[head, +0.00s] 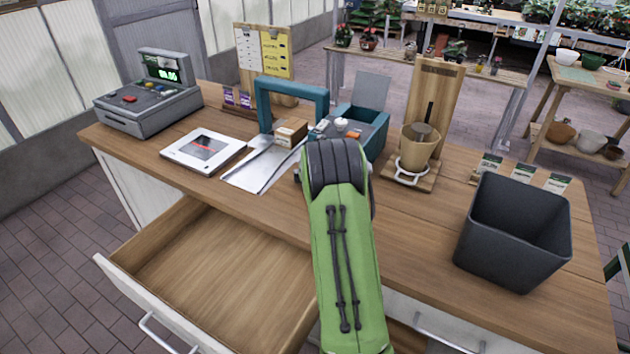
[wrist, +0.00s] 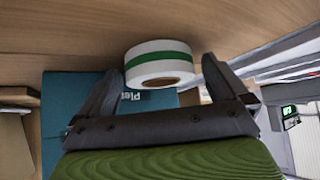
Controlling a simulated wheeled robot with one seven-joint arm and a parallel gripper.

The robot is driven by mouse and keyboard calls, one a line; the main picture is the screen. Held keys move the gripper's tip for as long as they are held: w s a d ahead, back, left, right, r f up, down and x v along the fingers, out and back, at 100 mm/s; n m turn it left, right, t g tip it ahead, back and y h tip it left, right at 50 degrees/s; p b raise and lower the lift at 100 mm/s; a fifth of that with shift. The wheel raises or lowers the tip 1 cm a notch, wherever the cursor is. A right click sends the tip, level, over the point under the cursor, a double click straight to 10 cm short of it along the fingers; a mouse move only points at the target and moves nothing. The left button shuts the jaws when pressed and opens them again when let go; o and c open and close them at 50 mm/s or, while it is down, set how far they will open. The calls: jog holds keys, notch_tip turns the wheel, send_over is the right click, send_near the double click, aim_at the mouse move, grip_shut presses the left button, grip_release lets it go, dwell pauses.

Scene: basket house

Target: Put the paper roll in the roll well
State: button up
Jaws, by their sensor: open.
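In the wrist view my gripper (wrist: 165,67) is open. A teal panel with partly hidden lettering (wrist: 60,92) lies beside and below the roll in the picture. In the head view my arm hides the gripper, and I do not see the roll. An open teal unit with a raised lid (head: 375,128) stands on the counter behind my arm; it may hold the roll well, which I cannot make out.
The drawer (head: 210,265) is pulled out at the left front. A cash register (head: 147,108), white tablet (head: 203,150), small cardboard box (head: 291,131) and pot stand (head: 437,100) are on the counter. A dark bin (head: 515,232) stands at right. Bare counter (head: 425,225) lies between arm and bin.

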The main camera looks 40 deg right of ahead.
jog(key=shift+s+r, duration=0.1)
jog(key=shift+r, duration=0.05)
jog(key=shift+c, duration=0.3)
jog(key=c, duration=1.1)
notch_tip(320, 180, up, 18)
jog(key=p, duration=0.3)
